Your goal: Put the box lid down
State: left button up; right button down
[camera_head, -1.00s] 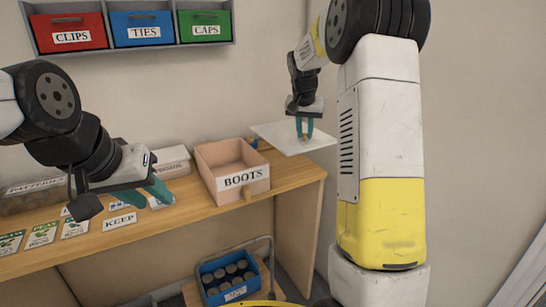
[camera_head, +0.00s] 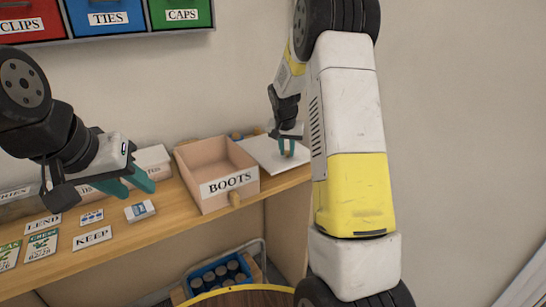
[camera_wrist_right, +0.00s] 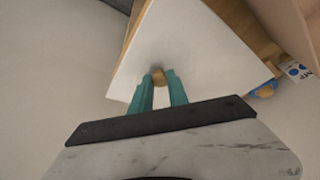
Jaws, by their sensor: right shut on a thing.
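The box lid (camera_head: 262,153) is a flat white panel with a small wooden knob. It lies level at the right end of the wooden bench, right of the open BOOTS box (camera_head: 229,187). My right gripper (camera_head: 287,150) is over it, shut on the knob. In the right wrist view, the lid (camera_wrist_right: 190,45) and the knob (camera_wrist_right: 159,77) show between the teal fingers (camera_wrist_right: 159,90). I cannot tell whether the lid touches the bench top. My left gripper (camera_head: 130,185) is open and empty above the bench, left of the box.
The bench (camera_head: 160,217) holds cards such as KEEP (camera_head: 92,237), a small white block (camera_head: 140,211) and a pale box (camera_head: 153,160). Small wooden and blue items lie behind the lid. Red, blue and green bins hang above. A blue crate (camera_head: 205,280) of cans is below.

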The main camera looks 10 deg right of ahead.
aim_at(287, 159)
jog(key=shift+f, duration=2.35)
jog(key=shift+f, duration=0.1)
jog(key=c, duration=1.3)
grip_release()
jog(key=s+a+r+y, duration=0.1)
jog(key=s+a+r, duration=0.1)
jog(key=s+r, duration=0.45)
jog(key=s+a+r, duration=0.1)
jog(key=s+r, duration=0.3)
jog(key=r, duration=0.6)
jog(key=s+a+r+n+y, duration=0.1)
jog(key=s+a+n, duration=0.1)
jog(key=s, duration=0.6)
jog(key=s+a+r+n+t+y, duration=0.1)
jog(key=s+a+r, duration=0.1)
jog(key=s, duration=0.7)
jog(key=s+a+r+n+t+y, duration=0.1)
jog(key=s+a+r+n, duration=0.1)
jog(key=s, duration=0.6)
jog(key=shift+s+a+n, duration=0.3)
jog(key=shift+s+a, duration=0.1)
jog(key=shift+a, duration=0.25)
